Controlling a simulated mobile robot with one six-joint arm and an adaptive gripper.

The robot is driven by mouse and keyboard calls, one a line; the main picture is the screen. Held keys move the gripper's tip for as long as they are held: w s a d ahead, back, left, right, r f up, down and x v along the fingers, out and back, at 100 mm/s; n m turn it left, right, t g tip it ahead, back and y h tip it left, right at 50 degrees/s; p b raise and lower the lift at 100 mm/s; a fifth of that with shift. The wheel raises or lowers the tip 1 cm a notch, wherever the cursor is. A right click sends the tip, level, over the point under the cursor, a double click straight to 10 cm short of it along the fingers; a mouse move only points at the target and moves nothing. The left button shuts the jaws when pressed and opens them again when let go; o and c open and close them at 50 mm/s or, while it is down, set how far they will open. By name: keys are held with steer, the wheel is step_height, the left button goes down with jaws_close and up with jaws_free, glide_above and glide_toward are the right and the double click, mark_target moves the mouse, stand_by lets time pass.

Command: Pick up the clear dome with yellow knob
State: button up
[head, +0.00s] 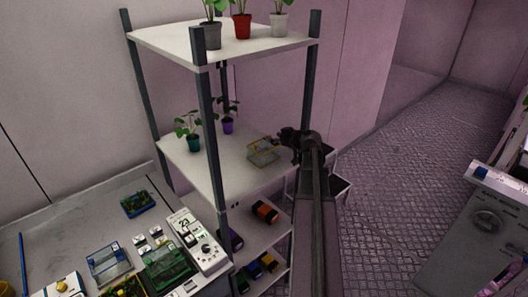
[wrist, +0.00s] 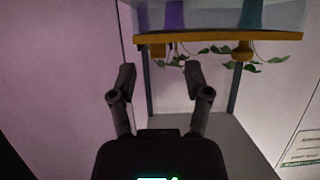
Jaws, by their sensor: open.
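The clear dome (head: 262,153) sits on the middle shelf (head: 205,170) of the rack, near its right end, as a small see-through box shape with yellow edging. My gripper (head: 282,141) is just to its right in the head view, above the shelf. In the wrist view, which looks upside down, the dome's yellow edge (wrist: 205,37) crosses the top, with a yellow knob (wrist: 242,52) projecting from it. My gripper (wrist: 160,76) has its two fingers apart with nothing between them. The dome lies beyond the fingertips, apart from them.
A teal pot (head: 193,143) and a purple pot (head: 228,126) with plants stand farther left on the same shelf. Rack posts (head: 208,120) and the top shelf (head: 225,42) bound the space. Coloured blocks (head: 265,212) lie on lower shelves. A bench with devices (head: 197,245) stands left.

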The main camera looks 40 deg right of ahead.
mark_target(270, 136)
steer(key=shift+b+x, duration=0.5)
steer(key=shift+x, duration=1.3)
jaws_close()
